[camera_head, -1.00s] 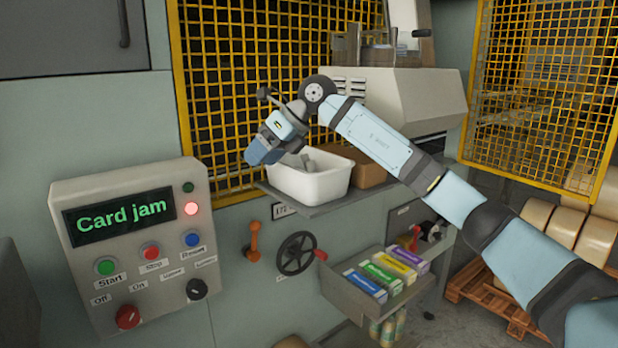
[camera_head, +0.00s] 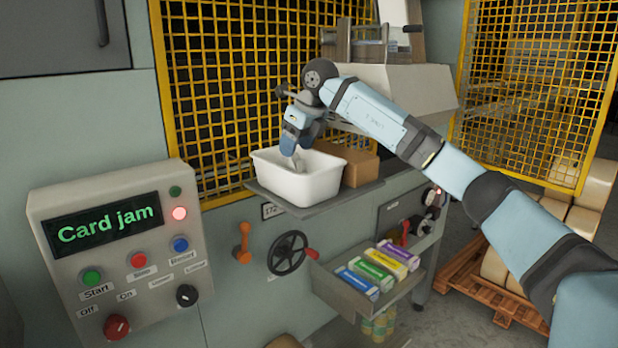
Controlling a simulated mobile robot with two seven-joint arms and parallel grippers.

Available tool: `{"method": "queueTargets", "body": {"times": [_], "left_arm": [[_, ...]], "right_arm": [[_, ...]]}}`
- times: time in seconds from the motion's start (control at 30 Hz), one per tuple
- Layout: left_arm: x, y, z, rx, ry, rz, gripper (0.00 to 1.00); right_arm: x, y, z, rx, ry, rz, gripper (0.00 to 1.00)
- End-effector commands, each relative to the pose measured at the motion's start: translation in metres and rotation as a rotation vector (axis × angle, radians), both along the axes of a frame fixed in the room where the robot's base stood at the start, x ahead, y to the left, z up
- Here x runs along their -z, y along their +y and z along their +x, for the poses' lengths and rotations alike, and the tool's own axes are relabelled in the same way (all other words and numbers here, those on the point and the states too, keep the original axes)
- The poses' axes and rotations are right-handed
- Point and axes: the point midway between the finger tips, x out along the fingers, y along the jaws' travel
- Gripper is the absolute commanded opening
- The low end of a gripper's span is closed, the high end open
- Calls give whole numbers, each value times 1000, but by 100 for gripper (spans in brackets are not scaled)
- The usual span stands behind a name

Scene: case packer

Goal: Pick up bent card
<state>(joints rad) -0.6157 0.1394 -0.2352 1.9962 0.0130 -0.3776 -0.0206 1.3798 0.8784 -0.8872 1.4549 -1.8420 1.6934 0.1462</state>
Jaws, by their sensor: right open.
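My right gripper (camera_head: 297,160) hangs over the white bin (camera_head: 305,190), fingers pointing down towards its opening. It is open, and I see nothing held in it. Its grey tips are small and partly merge with the bin's pale inside. I cannot make out a bent card clearly in this view; the bin's floor is hidden by its front wall and my gripper. My left gripper is not in view.
The bin stands on a grey shelf beside a brown cardboard box (camera_head: 360,168). Yellow mesh guards (camera_head: 225,100) stand behind. A control panel (camera_head: 118,250) reads "Card jam". Below are a handwheel (camera_head: 288,254) and a drawer of coloured cartons (camera_head: 372,272).

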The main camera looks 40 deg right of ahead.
Motion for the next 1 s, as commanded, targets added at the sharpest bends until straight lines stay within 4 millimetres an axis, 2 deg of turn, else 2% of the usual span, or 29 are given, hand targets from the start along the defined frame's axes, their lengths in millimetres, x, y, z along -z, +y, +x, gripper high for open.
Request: {"method": "queueTargets", "body": {"times": [0.3, 0.43, 0.63, 0.67, 0.87, 1.0], "left_arm": [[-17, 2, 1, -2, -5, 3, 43], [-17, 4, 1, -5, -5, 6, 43], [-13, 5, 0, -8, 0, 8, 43], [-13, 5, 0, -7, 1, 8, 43], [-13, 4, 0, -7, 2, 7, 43], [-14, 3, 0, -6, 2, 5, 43]], "right_arm": [[40, 3, 14, -1, 5, 0, 62], [48, 4, 17, 0, 1, 1, 62], [49, 4, 18, 0, 1, 1, 62], [49, 4, 17, 0, 1, 1, 57], [49, 4, 17, 0, 1, 1, 11], [49, 4, 17, 0, 1, 1, 5]]}}
